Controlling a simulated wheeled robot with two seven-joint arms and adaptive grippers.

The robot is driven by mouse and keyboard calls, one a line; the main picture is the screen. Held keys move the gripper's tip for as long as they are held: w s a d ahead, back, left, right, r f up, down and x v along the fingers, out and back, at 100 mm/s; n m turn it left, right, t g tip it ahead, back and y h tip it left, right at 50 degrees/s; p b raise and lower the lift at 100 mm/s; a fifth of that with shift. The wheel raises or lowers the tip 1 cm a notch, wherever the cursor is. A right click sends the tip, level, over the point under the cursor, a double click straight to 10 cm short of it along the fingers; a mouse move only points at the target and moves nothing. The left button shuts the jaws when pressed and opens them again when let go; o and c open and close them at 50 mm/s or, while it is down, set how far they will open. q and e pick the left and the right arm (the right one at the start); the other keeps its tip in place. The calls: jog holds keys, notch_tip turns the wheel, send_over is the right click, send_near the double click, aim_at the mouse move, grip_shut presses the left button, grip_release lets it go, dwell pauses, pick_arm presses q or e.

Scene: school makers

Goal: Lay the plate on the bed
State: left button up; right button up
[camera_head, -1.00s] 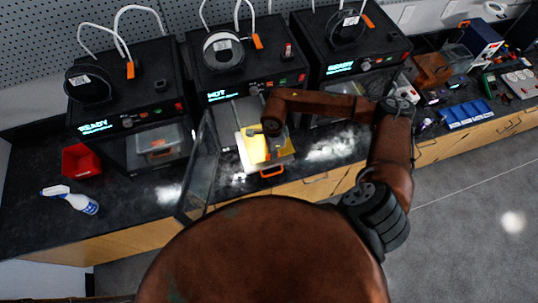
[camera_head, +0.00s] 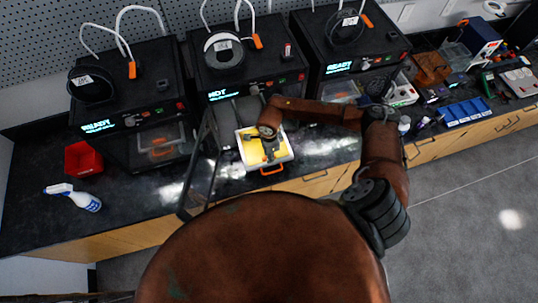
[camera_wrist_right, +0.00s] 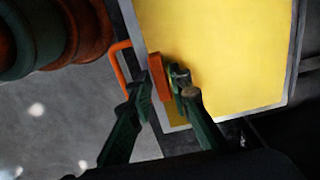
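The yellow plate (camera_head: 253,154) is over the pale-framed bed (camera_head: 288,156) in front of the middle printer. In the right wrist view, the plate (camera_wrist_right: 225,50) fills much of the picture inside the grey bed rim (camera_wrist_right: 138,45). I cannot tell whether it touches the bed. My right gripper (camera_wrist_right: 163,80) has its fingertips close on both sides of the plate's orange tab (camera_wrist_right: 158,75). The gripper (camera_head: 269,147) also shows above the plate in the head view. My left gripper is not in view.
An orange handle (camera_head: 271,171) is on the bed's front. The middle printer's open glass door (camera_head: 199,160) stands just left. A red bin (camera_head: 83,158) and a spray bottle (camera_head: 76,197) are farther left. A blue tray (camera_head: 465,112) is at right.

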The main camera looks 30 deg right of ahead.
jog(key=shift+o, duration=1.1)
jog(key=shift+r, duration=0.1)
jog(key=shift+w+r, duration=0.1)
jog(key=shift+r, duration=0.15)
notch_tip(320, 180, up, 12)
jog(key=b, duration=0.3)
jog(key=shift+f, duration=0.2)
jog(key=shift+a, duration=0.1)
